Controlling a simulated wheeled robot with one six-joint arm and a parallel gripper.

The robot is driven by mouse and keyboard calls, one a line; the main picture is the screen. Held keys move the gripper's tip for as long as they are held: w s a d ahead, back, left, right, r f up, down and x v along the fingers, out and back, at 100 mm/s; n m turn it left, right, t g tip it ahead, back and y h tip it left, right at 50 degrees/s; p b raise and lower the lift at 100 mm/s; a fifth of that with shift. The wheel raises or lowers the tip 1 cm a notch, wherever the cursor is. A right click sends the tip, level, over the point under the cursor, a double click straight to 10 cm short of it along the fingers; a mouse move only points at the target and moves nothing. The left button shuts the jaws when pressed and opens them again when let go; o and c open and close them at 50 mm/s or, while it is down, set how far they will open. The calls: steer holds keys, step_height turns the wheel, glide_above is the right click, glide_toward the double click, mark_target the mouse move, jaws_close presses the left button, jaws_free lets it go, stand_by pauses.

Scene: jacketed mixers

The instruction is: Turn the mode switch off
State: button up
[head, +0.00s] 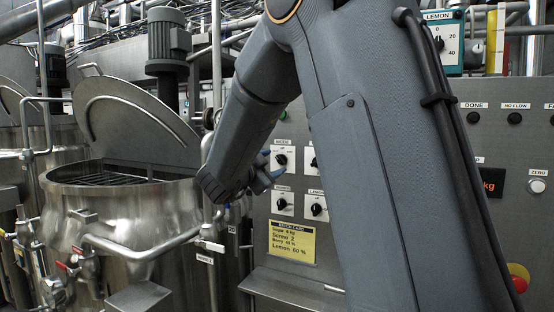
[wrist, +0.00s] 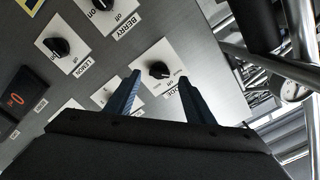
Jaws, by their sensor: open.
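The mode switch (head: 282,159) is a black rotary knob on a white plate at the upper left of the grey control panel. In the wrist view the mode switch (wrist: 158,70) lies ahead of my gripper, between the lines of the two fingers. I cannot tell clearly which mark its pointer faces. My gripper (wrist: 160,80) is open, with blue fingers apart and nothing between them. In the head view my gripper (head: 271,167) is close to the panel, just left of and below the knob. I cannot tell whether it touches.
Other knobs sit close by, including the lemon switch (head: 316,209) and the berry switch (wrist: 103,4). A yellow batch card (head: 292,241) is below. A steel mixer (head: 125,215) with a raised lid stands left. A red-yellow stop button (head: 518,277) is at right.

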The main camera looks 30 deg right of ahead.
mark_target(279, 160)
steer(key=shift+p+x, duration=0.4)
steer(key=shift+x, duration=1.25)
steer(key=c, duration=1)
steer(key=shift+c, duration=0.2)
